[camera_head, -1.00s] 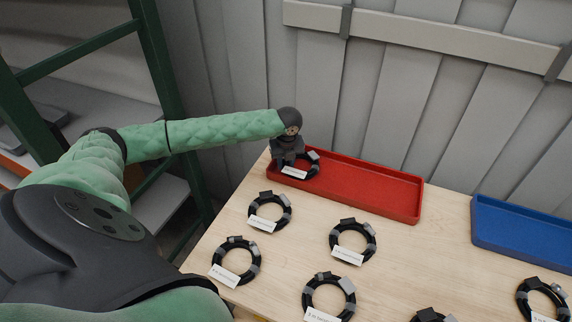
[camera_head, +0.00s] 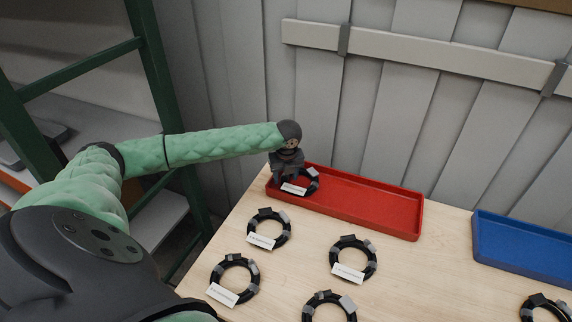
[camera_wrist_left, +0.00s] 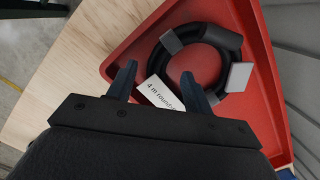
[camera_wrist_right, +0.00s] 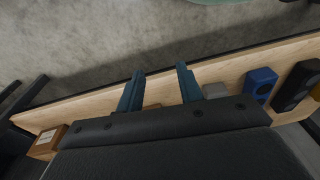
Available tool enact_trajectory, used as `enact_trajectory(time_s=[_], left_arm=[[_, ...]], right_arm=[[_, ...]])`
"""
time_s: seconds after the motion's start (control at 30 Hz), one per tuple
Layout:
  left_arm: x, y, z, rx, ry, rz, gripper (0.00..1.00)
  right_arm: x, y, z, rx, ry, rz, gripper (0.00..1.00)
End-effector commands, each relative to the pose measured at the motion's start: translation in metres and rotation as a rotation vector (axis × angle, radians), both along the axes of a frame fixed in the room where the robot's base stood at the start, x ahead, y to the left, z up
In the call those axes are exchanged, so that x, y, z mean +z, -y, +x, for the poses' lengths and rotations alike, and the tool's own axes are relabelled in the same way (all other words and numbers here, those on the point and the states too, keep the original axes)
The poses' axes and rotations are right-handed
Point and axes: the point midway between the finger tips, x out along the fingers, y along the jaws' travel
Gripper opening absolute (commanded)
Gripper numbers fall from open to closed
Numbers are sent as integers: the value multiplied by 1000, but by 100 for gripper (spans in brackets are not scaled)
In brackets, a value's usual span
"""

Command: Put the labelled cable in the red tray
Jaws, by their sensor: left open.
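A black coiled cable (camera_head: 312,182) with grey clips and a white label lies in the left end of the red tray (camera_head: 385,207). My left gripper (camera_head: 284,174) is over that end of the tray, beside the coil and partly hiding it. In the left wrist view, my left gripper (camera_wrist_left: 159,74) is open; the label (camera_wrist_left: 160,94) shows between its fingers. The coil (camera_wrist_left: 172,57) lies inside the red tray there, and part of its near side is hidden by a finger. The label's print begins "4 m round". My right gripper (camera_wrist_right: 160,72) is open and empty.
Several similar labelled coils, such as one at the left (camera_head: 283,230) and one at the centre (camera_head: 370,258), lie on the wooden table (camera_head: 440,280). A blue tray (camera_head: 525,250) is at the right. In the right wrist view, a blue block (camera_wrist_right: 260,83) stands near a wooden edge.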

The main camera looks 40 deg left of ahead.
Motion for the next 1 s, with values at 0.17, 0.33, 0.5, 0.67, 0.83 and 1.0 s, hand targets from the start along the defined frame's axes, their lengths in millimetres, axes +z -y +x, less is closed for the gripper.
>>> enact_trajectory(time_s=[0.17, 0.33, 0.5, 0.67, 0.83, 1.0], left_arm=[[28, 2, -2, 0, 3, 2, 51], [56, 5, -4, -1, 3, 1, 51], [81, 7, -6, 1, 1, 1, 51], [98, 9, -7, 0, -1, 1, 51], [105, 9, -8, 1, 1, 1, 51], [105, 9, -8, 1, -1, 1, 51]], right_arm=[[33, -8, 9, -1, 4, 10, 36], [64, -13, 20, -1, 8, 17, 36], [92, -17, 25, 1, 8, 21, 36], [109, -18, 28, 1, 9, 23, 36], [117, -19, 29, 1, 10, 24, 36], [117, -19, 29, 1, 10, 24, 36]])
